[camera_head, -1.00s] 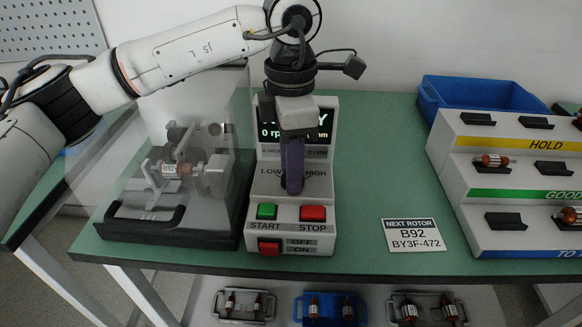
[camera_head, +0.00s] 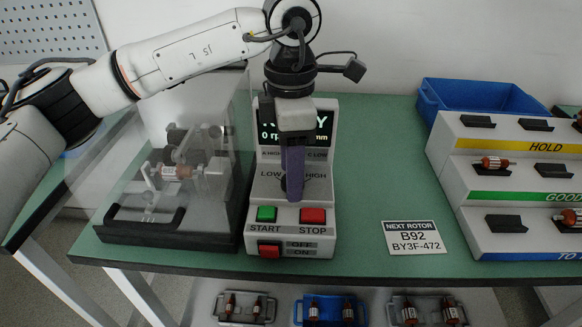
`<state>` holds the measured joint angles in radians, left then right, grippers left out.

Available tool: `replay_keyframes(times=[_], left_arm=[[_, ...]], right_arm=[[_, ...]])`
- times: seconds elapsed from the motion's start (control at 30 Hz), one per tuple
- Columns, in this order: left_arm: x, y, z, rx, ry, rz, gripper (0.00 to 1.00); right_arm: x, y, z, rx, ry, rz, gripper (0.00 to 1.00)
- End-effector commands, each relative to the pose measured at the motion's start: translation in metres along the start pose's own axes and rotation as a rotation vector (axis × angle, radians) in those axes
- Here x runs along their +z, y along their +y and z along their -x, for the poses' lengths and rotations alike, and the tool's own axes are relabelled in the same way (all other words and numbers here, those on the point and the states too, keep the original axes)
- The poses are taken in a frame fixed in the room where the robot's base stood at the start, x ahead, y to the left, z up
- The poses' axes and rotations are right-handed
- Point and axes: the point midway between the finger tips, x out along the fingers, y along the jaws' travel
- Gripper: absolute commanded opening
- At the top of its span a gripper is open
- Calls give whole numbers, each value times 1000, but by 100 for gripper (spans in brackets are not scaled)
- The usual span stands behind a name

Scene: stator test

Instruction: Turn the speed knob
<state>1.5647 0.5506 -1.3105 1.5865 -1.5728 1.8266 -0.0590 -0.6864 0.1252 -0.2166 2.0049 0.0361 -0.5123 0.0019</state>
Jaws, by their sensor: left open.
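The control box (camera_head: 263,187) stands upright on the green table, with a display (camera_head: 266,133) partly hidden that reads 0 rpm. The speed knob lies between the LOW and HIGH marks and is mostly hidden behind my left gripper (camera_head: 292,192). My left gripper points down in front of the box, its purple fingers at the knob; whether they touch it I cannot tell. Below are a green START button (camera_head: 266,213), a red STOP button (camera_head: 312,215) and a red OFF/ON switch (camera_head: 269,249). My right gripper is not in view.
A clear-covered test fixture (camera_head: 165,180) holding a rotor stands left of the box. A stepped rack (camera_head: 450,165) and a blue bin (camera_head: 430,100) are at the right. A NEXT ROTOR card (camera_head: 413,237) lies on the table (camera_head: 370,180). Several rotors sit in trays below.

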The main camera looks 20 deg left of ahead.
Motion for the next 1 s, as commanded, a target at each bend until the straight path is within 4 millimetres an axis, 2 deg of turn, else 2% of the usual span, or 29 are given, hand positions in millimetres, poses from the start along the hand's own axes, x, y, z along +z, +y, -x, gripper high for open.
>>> replay_keyframes(times=[0.17,0.6,0.8,1.0], left_arm=[[0,0,10,2,-1,1,52],[0,0,89,1,-1,0,52],[0,0,103,0,0,0,52],[0,0,104,0,0,0,52]], right_arm=[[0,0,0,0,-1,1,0],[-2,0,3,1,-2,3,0],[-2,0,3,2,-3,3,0],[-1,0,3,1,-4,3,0]])
